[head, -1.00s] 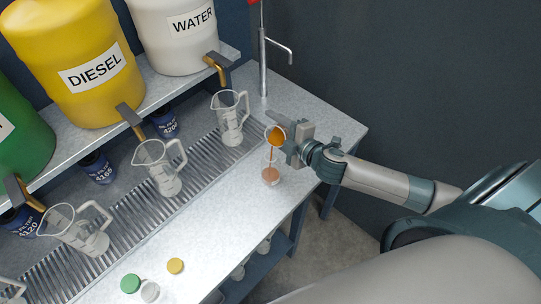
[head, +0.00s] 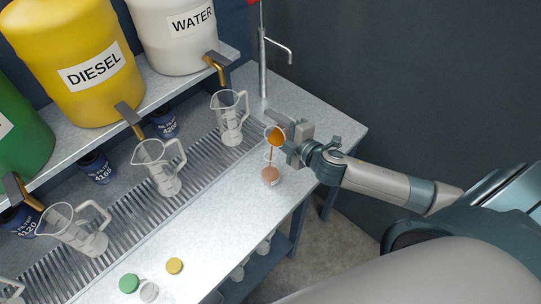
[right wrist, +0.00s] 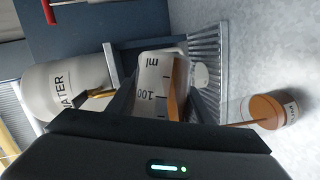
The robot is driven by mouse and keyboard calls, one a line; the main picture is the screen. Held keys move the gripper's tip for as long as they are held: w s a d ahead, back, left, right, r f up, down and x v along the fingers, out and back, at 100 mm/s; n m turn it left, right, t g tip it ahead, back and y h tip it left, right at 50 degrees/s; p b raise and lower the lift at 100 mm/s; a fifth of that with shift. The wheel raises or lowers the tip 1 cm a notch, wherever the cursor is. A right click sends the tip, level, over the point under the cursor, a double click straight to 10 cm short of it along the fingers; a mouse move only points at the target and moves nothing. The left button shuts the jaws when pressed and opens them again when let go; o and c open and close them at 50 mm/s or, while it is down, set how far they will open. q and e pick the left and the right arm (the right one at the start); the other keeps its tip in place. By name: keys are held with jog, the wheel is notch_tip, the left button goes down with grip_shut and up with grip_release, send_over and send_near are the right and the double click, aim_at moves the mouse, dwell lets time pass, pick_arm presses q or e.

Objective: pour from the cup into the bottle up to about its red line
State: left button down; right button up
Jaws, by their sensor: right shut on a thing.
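My right gripper (head: 292,148) is shut on a clear cup (head: 275,129) with orange liquid in it. The cup is tipped above the bottle, and it also shows in the right wrist view (right wrist: 150,72) with "100 ml" marks. A thin orange stream runs from the cup down into the clear bottle (head: 271,174), which stands on the counter. In the right wrist view the bottle (right wrist: 291,108) holds orange liquid and has a pale printed label. I cannot make out the red line. My left gripper is not in view.
Several clear jugs (head: 232,128) stand on the drain grate. Green (head: 129,283) and yellow (head: 174,266) caps and a pale round object (head: 149,292) lie at the counter's front left. Diesel (head: 84,58) and water (head: 178,30) tanks stand behind on a shelf. A tap (head: 263,70) rises at the back.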

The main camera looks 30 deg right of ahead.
jog(key=shift+w, duration=0.15)
jog(key=shift+a+r, duration=0.1)
dwell(0.3)
jog(key=shift+s+a+r+n, duration=0.1)
jog(key=shift+s+r+n, duration=0.05)
jog(key=shift+s+n, duration=0.15)
jog(key=shift+w, duration=0.25)
jog(key=shift+s+t, duration=0.2)
jog(key=shift+t, duration=0.1)
